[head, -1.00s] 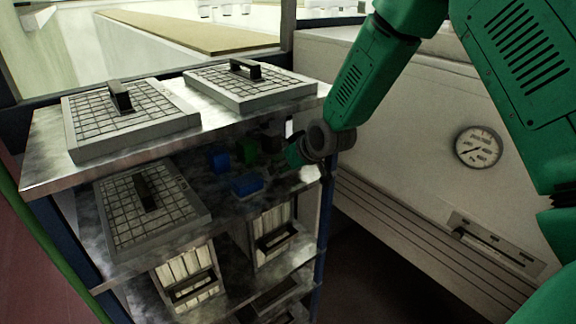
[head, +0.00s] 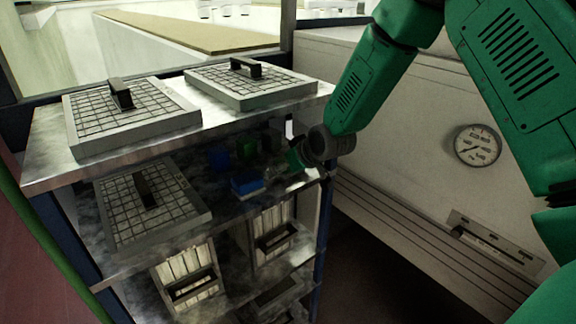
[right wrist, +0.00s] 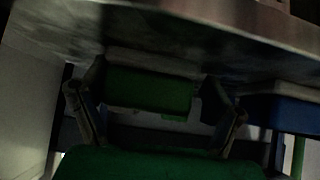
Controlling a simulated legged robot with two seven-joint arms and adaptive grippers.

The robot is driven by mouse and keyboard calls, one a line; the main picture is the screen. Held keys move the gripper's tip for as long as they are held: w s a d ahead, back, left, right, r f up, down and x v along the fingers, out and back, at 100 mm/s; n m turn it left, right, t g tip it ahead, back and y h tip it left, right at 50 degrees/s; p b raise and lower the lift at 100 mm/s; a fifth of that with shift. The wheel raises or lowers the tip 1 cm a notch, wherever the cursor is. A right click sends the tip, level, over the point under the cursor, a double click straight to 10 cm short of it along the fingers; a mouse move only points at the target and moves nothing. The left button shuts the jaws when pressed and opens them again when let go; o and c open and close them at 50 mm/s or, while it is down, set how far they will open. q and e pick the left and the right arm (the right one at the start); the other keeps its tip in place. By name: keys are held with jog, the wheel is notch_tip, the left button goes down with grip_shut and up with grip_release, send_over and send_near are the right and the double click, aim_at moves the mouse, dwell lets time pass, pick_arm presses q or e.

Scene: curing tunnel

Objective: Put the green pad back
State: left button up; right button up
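In the head view, the green pad (head: 246,148) stands on the dim shelf just under the rack's top. In the right wrist view the green pad (right wrist: 148,90) shows as a dark green block with a pale strip along its top. My right gripper (head: 292,158) is at the right end of that shelf, right of the green pad. In the right wrist view my right gripper (right wrist: 157,90) has its fingers spread wide, with the pad ahead between them. The gap on the right is clear; contact on the left cannot be told. My left gripper is not in view.
A blue block (head: 246,184) with a pale base sits at the shelf front, and another blue block (head: 218,158) is left of the green pad. A gridded tray (head: 150,205) fills the shelf's left part.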

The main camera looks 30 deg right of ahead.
jog(key=shift+s+d+f, duration=0.25)
jog(key=shift+s+f, duration=0.15)
jog(key=shift+f, duration=0.1)
jog(key=shift+d+r, duration=0.1)
jog(key=shift+r, duration=0.15)
jog(key=w+a+r+v, duration=0.1)
jog(key=v, duration=1.1)
jog(key=s+a+f+g, duration=0.2)
jog(key=s+f, duration=0.4)
jog(key=f, duration=0.3)
jog(key=s+a+f+g, duration=0.2)
jog(key=s+f, duration=0.4)
jog(key=f, duration=0.4)
jog(key=s+a+f+g, duration=0.2)
jog(key=s+f, duration=0.3)
jog(key=s, duration=0.4)
jog(key=s+a+f+g, duration=0.2)
jog(key=s+f, duration=0.4)
jog(key=s, duration=0.4)
jog(key=shift+a+g+h+p, duration=0.3)
jog(key=shift+p, duration=0.1)
jog(key=shift+s+d, duration=0.1)
jog(key=shift+s, duration=0.05)
